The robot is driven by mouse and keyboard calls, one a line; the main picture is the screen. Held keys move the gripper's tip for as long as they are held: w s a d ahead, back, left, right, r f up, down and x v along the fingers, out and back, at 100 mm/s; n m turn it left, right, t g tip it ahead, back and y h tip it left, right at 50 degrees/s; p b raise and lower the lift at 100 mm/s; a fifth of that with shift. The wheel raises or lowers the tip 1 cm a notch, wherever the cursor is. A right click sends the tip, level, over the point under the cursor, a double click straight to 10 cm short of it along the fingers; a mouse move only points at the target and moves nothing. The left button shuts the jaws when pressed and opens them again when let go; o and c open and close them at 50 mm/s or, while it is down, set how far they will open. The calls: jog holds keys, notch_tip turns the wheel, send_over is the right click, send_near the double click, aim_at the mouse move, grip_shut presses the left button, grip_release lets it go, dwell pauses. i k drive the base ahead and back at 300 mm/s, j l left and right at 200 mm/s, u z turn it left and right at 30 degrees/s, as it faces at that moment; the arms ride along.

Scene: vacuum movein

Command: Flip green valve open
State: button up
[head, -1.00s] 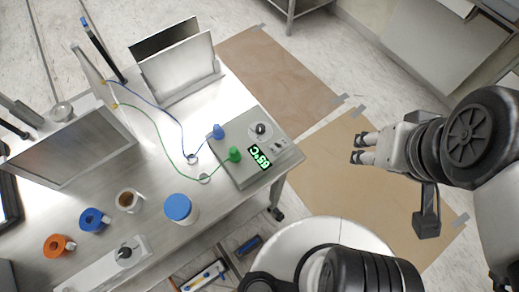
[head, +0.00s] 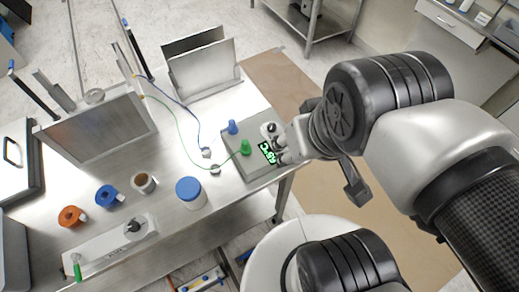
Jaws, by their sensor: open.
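A green upright handle (head: 77,267) shows at the left end of a long pale metal bar (head: 108,246) at the lower left; it may be the green valve. A green cone-shaped piece (head: 245,147) with a green wire stands on the grey hotplate box (head: 238,168), beside a similar blue one (head: 233,127). I cannot tell from this view which green part is the valve. My gripper (head: 277,145) is open at the hotplate's right side, by its dial (head: 269,129) and green display (head: 268,153). Its fingers partly cover the dial area; contact cannot be told.
A blue-lidded jar (head: 190,192), blue tape roll (head: 108,196), orange tape roll (head: 72,217) and brown-topped cup (head: 144,183) stand on the metal table. Upright metal plates (head: 203,70) stand behind. Thin wires cross the tabletop.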

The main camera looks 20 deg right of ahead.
aim_at(76, 257)
jog(key=u, duration=2.35)
jog(key=i+j, duration=0.25)
jog(key=i+z, duration=0.05)
jog(key=i, duration=0.05)
